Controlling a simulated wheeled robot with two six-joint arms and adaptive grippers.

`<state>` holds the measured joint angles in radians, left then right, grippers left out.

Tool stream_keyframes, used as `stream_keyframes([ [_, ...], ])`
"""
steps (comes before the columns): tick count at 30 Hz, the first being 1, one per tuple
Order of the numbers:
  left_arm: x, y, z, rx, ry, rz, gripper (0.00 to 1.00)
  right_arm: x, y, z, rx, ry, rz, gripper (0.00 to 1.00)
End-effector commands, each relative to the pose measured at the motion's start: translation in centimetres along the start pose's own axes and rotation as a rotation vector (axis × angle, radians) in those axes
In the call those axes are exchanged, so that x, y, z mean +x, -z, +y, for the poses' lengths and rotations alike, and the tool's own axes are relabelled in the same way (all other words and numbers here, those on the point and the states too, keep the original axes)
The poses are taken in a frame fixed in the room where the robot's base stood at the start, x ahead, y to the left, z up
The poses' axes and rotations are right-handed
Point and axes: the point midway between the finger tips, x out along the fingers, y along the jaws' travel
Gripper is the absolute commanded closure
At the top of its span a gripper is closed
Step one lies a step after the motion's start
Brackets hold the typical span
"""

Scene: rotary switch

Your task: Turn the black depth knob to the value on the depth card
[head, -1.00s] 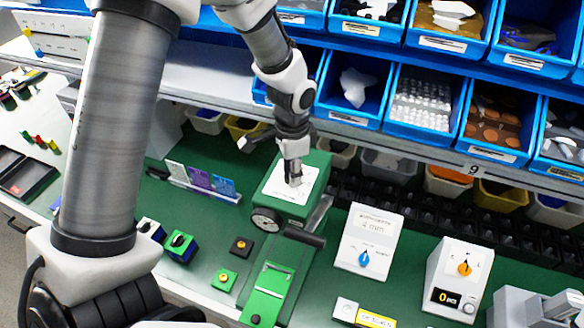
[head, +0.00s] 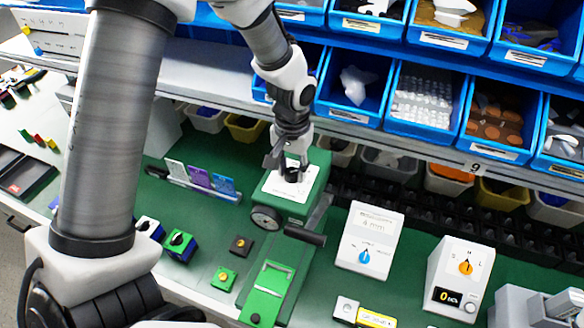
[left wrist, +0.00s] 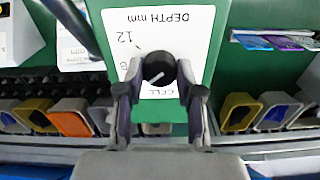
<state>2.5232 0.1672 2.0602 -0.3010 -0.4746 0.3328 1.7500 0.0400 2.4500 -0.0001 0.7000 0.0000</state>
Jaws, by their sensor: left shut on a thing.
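The black depth knob (left wrist: 158,68) sits on a white plate (left wrist: 200,25) lettered "DEPTH mm", upside down in the left wrist view. A "12" shows; other numbers are hidden by my fingers. The knob's white mark lies slanted. My left gripper (left wrist: 160,82) is shut on the knob, one finger on each side. In the head view my left gripper (head: 291,172) comes down from above onto the green machine (head: 320,165). A white box (head: 386,222) with a blue knob reads what looks like "4 mm"; I cannot tell if this is the depth card. My right gripper is not in view.
A rack of coloured cards (head: 200,180) stands left of the machine. A black lever (head: 305,236) sticks out at its front. A box with an orange knob (head: 461,270) stands at right. Blue bins (head: 349,93) hang above behind my arm.

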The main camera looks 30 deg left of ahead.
Motion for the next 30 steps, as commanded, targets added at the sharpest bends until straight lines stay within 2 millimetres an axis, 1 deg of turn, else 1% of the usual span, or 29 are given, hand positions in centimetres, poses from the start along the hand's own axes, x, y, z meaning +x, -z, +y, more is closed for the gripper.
stream_keyframes([
  [1,0.32,-0.31,-0.02,-0.017,0.001,-0.01,0.98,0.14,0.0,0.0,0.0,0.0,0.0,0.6],
  [7,0.3,-0.31,-0.02,-0.066,0.001,-0.01,0.98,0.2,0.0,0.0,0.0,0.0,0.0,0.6],
  [20,0.27,-0.29,-0.02,-0.076,0.001,-0.009,0.98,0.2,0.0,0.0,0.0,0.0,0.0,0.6],
  [21,0.27,-0.29,-0.02,-0.076,0.001,-0.009,0.57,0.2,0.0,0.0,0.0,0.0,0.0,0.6],
  [22,0.26,-0.28,-0.02,-0.076,0.001,-0.009,0.46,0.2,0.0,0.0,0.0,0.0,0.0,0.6],
  [23,0.25,-0.26,-0.01,-0.076,0.001,-0.008,0.38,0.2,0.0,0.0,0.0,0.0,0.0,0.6],
  [30,0.11,-0.11,-0.01,-0.075,0.001,-0.003,0.38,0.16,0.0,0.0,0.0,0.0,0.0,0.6],
])
